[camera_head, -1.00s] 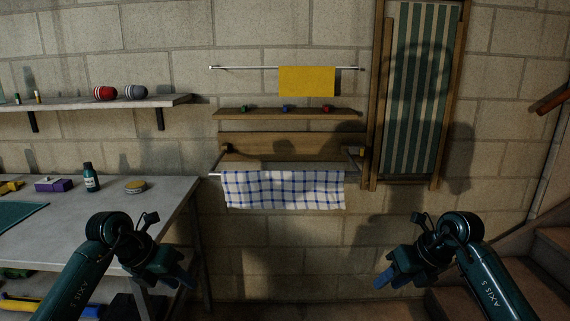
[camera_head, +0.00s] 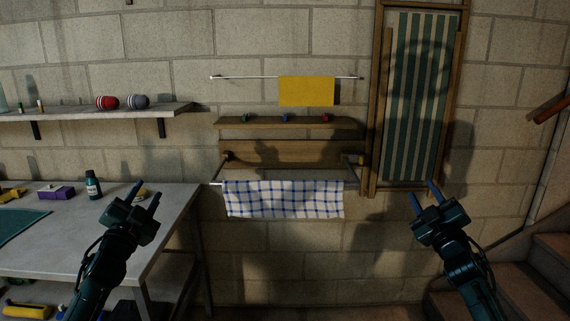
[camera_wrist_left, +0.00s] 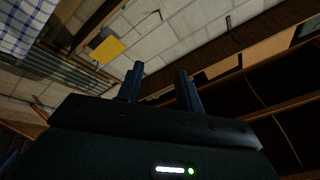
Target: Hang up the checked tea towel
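The blue-and-white checked tea towel (camera_head: 284,199) hangs spread over the lower rail (camera_head: 352,183) on the wall, in the middle of the head view. It also shows at the top left of the left wrist view (camera_wrist_left: 26,24). My left gripper (camera_head: 146,193) is open and empty, in front of the workbench, to the left of the towel and apart from it. Its two fingers (camera_wrist_left: 160,88) stand apart in the left wrist view. My right gripper (camera_head: 424,195) is open and empty, to the right of the towel, in front of the wall.
A yellow cloth (camera_head: 306,91) hangs on the upper rail (camera_head: 240,77). A small wooden shelf (camera_head: 290,123) lies between. The workbench (camera_head: 120,215) holds a dark bottle (camera_head: 93,185) and purple box (camera_head: 56,193). Stairs (camera_head: 545,265) are at right.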

